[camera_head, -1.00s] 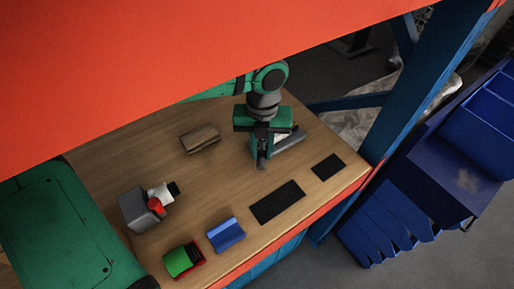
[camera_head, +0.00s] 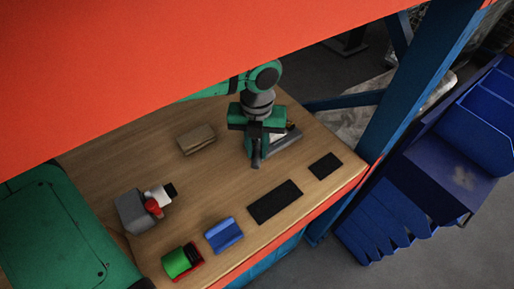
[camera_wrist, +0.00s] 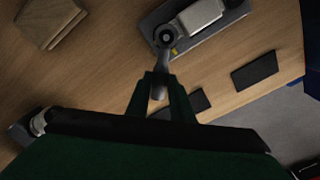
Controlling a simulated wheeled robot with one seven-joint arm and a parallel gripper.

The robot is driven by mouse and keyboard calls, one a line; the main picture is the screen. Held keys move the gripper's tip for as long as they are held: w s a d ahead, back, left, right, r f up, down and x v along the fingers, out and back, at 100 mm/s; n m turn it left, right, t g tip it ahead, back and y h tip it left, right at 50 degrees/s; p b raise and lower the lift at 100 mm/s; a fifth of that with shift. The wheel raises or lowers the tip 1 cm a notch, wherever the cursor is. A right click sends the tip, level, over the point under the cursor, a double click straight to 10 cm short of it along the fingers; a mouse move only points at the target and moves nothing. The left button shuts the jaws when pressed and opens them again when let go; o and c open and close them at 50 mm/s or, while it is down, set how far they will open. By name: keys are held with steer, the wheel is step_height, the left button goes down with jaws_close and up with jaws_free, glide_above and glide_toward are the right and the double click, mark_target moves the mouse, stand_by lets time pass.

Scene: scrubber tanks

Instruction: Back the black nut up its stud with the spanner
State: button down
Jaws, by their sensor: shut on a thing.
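My gripper (camera_wrist: 160,78) is shut on the grey metal spanner (camera_wrist: 162,62), whose handle end shows between the fingers. In the wrist view the spanner reaches up to the round black nut (camera_wrist: 167,38) at the near left end of a grey fixture plate (camera_wrist: 205,42). The spanner's head is at the nut, but I cannot tell how fully its jaw sits around it. The stud is too small to make out. In the head view my gripper (camera_head: 256,145) points down beside the plate (camera_head: 288,142) and hides the nut.
A wooden block (camera_head: 196,139) lies to the left. Two black mats (camera_head: 274,202) (camera_head: 325,166), a blue holder (camera_head: 224,235), a green-and-red item (camera_head: 182,261) and a grey block with red and white parts (camera_head: 132,212) lie nearer the front. Bare wood lies between them.

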steer(key=shift+r, duration=0.9)
